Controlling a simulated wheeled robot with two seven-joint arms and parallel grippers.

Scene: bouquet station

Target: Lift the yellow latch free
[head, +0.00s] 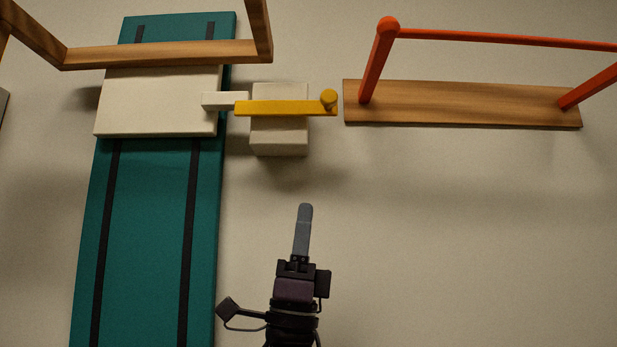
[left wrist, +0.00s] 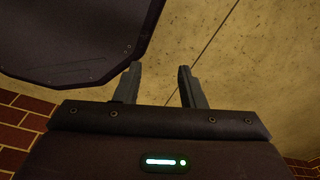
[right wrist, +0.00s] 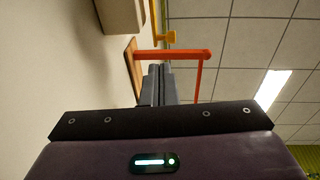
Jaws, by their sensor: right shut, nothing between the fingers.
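The yellow latch (head: 285,108) is a flat bar with a round knob at its right end. In the head view it lies across a cream block (head: 278,139), its left end by a small pale tab (head: 224,100) on the cream slab (head: 160,101). My right gripper (head: 304,210) is shut and empty, below the latch in the picture and apart from it. In the right wrist view its fingers (right wrist: 158,85) are together, and a yellow piece with a knob (right wrist: 166,37) shows beyond them. My left gripper (left wrist: 158,80) shows only in the left wrist view, open, with nothing between its fingers.
A teal board (head: 150,230) with two dark strips lies under the slab. A wooden frame (head: 160,53) crosses above the slab. A wooden plank (head: 460,103) with a red-orange rail (head: 500,39) stands right of the latch. The surface right of my right gripper is clear.

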